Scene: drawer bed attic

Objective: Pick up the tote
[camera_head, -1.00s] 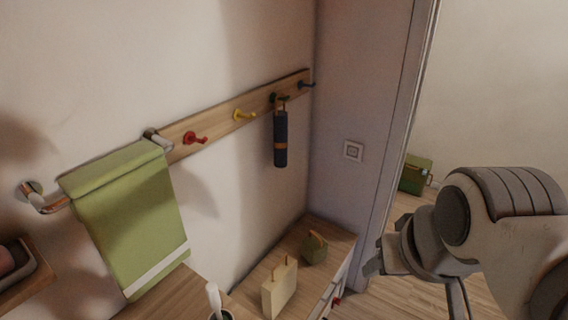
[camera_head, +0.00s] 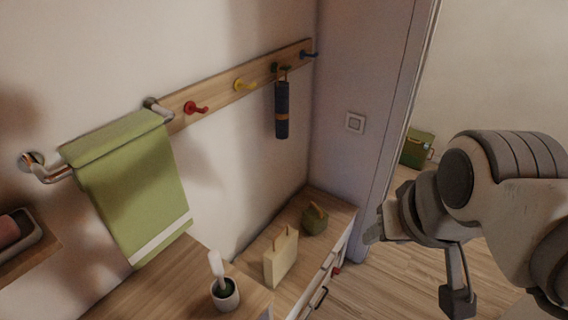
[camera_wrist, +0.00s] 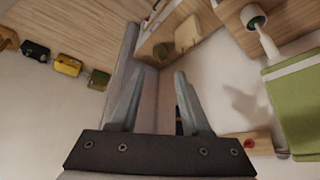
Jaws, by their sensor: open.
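A cream tote (camera_head: 281,260) with a handle stands upright on the low wooden cabinet, at the lower middle of the head view. It also shows near the top of the wrist view (camera_wrist: 188,34). A small dark green bag (camera_head: 314,219) stands just behind it, seen also in the wrist view (camera_wrist: 163,50). My gripper (camera_wrist: 158,76) is open and empty, its two fingers apart in the wrist view. In the head view my gripper (camera_head: 374,226) is at the right, apart from both bags and only partly visible.
A cup with a brush (camera_head: 224,293) stands on the nearer wooden top. A green towel (camera_head: 135,190) hangs left; a dark blue rolled item (camera_head: 282,110) hangs from the hook rail (camera_head: 215,95). A green case (camera_head: 417,149) is beyond the door edge. The cabinet front has handles.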

